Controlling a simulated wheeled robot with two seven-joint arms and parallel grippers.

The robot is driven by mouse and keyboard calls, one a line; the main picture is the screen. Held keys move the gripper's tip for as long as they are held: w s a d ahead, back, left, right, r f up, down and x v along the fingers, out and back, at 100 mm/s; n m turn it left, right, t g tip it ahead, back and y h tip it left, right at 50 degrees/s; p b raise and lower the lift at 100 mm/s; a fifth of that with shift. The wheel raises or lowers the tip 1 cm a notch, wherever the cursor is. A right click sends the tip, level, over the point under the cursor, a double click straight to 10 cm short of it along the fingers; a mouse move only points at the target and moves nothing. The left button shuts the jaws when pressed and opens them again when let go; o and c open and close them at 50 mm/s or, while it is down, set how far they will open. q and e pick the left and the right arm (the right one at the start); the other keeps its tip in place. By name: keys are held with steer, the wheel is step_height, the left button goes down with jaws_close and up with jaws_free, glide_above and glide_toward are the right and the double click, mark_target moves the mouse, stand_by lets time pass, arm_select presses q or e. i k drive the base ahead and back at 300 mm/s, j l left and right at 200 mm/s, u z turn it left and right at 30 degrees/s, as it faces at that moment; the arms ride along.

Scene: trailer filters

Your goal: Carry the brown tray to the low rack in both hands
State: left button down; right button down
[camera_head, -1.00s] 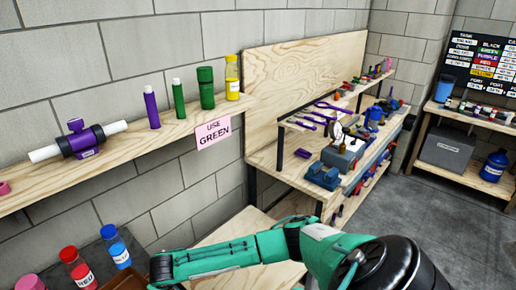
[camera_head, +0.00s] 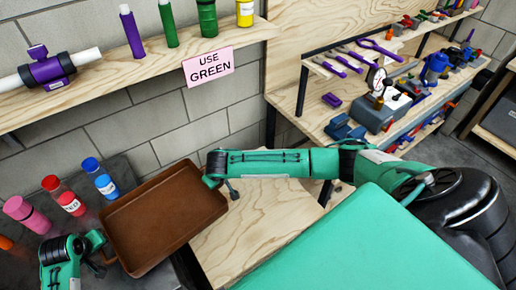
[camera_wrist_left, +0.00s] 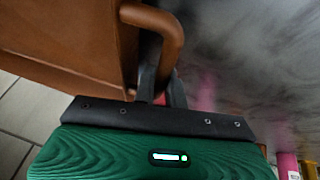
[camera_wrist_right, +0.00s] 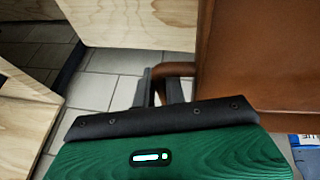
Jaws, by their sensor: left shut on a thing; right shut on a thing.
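The brown tray (camera_head: 162,218) is in the lower left of the head view, empty inside and tilted in the picture. My left gripper (camera_head: 103,258) is at its left side, shut on a tray handle (camera_wrist_left: 155,22) in the left wrist view. My right gripper (camera_head: 219,181) is at its right side, shut on the other handle (camera_wrist_right: 178,69) in the right wrist view. The fingers partly hide both handles. I cannot tell which surface is the low rack, or whether the tray's underside touches anything.
Red (camera_head: 67,198), blue (camera_head: 101,178) and pink (camera_head: 27,214) bottles stand on a dark surface left of the tray. A pale wooden top (camera_head: 255,222) lies to its right. A wall shelf (camera_head: 130,80) with a pink sign (camera_head: 209,67) is above. A cluttered workbench (camera_head: 330,105) stands beyond.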

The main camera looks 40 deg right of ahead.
mark_target(243, 205)
steer(key=i+l, duration=0.1)
steer(key=l, duration=1.35)
steer(key=k+z, duration=0.05)
